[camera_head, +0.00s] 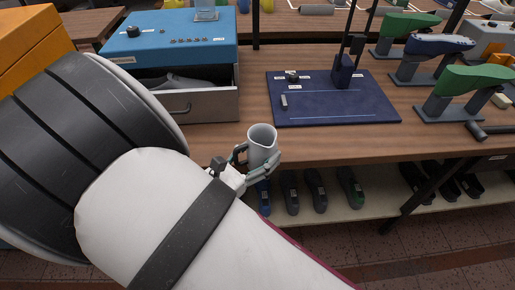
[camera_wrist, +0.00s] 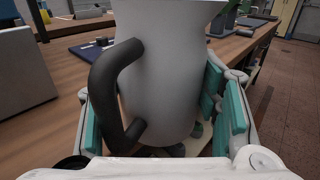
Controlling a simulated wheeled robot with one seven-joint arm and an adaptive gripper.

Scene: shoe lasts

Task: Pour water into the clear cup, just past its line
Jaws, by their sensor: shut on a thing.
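My gripper (camera_head: 258,168) is shut on a grey jug (camera_head: 262,138) with a dark handle, held near the table's front edge. The jug looks about upright, its open top up; I cannot see any water in it. In the wrist view the jug (camera_wrist: 165,75) fills the middle, between the teal finger pads of my gripper (camera_wrist: 160,110), with its black handle towards the camera.
The blue box (camera_head: 175,42) has an open grey drawer (camera_head: 200,105) below it, facing the table front. A dark blue mat (camera_head: 350,105) with a stand lies right of the jug. Green and blue shoe lasts (camera_head: 478,78) stand on the right. Shoes line a lower shelf (camera_head: 335,208).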

